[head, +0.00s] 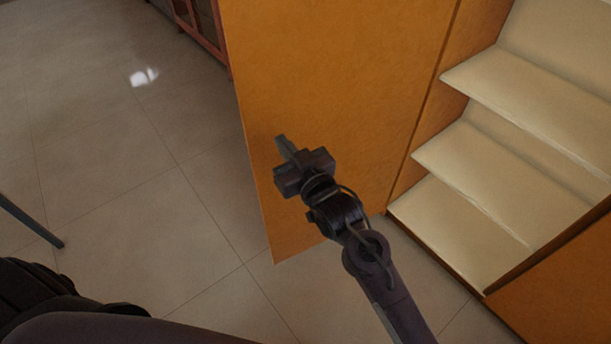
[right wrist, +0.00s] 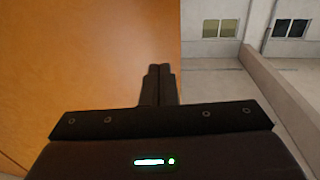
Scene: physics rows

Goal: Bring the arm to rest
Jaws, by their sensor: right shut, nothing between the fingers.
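My right gripper (head: 283,146) is in the middle of the head view, its arm coming in from the lower right. It is shut and empty, in front of the orange wooden cabinet door (head: 340,70). I cannot tell whether it touches the door. In the right wrist view the two fingers of the gripper (right wrist: 159,72) are together, with nothing between them. The orange door (right wrist: 90,60) fills the left of that view. My left gripper is not in view.
The open cabinet with several cream shelves (head: 500,160) stands at the right. A reddish cabinet (head: 203,25) is at the top. A thin dark leg (head: 30,222) stands at the left. Tiled floor (head: 130,170) is free left of the door. The wrist view shows a pale wall with windows (right wrist: 225,28).

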